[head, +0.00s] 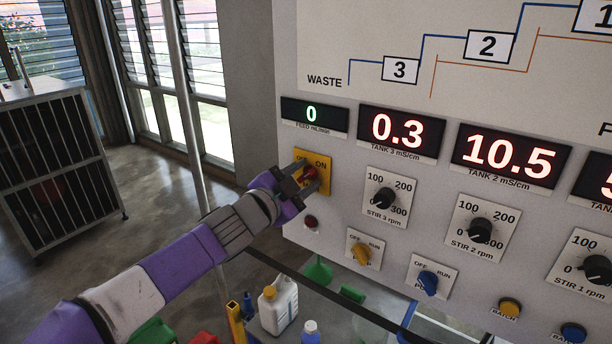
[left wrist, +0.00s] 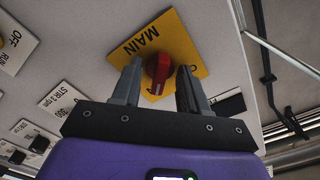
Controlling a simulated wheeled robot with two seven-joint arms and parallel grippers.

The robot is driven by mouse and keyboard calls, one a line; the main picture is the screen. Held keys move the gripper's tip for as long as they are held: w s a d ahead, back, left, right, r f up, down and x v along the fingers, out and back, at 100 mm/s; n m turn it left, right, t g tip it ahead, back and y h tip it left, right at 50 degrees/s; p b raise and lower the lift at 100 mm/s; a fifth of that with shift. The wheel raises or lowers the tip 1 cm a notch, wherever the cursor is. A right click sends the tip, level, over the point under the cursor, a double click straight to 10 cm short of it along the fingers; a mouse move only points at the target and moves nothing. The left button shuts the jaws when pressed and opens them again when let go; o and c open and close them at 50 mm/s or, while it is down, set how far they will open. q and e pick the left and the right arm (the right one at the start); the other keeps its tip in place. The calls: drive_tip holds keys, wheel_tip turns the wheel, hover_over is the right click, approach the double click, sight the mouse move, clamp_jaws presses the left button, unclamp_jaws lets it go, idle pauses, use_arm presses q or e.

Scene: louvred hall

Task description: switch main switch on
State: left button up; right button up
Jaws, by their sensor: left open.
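The main switch is a red rotary knob (left wrist: 158,68) on a yellow plate (left wrist: 185,45) marked MAIN, on the front of the panel. In the head view the yellow plate (head: 325,166) shows OFF and ON at its top, and the red knob (head: 310,173) is partly hidden by my gripper. My left gripper (head: 306,179) is at the plate, its arm reaching in from the left. In the left wrist view my left gripper (left wrist: 157,84) is open, with one finger on each side of the knob. I cannot tell whether they touch it. My right gripper is not in view.
The panel (head: 420,178) carries red-digit displays (head: 397,132), black stir dials (head: 383,198), a yellow switch (head: 361,252) and a blue switch (head: 428,282). A small red button (head: 311,222) sits just below the main plate. Bottles, including a white jug (head: 279,308), stand below the panel.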

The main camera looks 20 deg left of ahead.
sight(303, 176)
use_arm(q)
drive_tip(key=p+v, duration=0.2)
drive_tip(key=v, duration=0.3)
drive_tip(key=shift+s+a+r, duration=0.1)
drive_tip(key=shift+s+r, duration=0.05)
drive_tip(key=shift+s, duration=0.1)
drive_tip(key=shift+s+a, duration=0.25)
drive_tip(key=shift+s, duration=0.4)
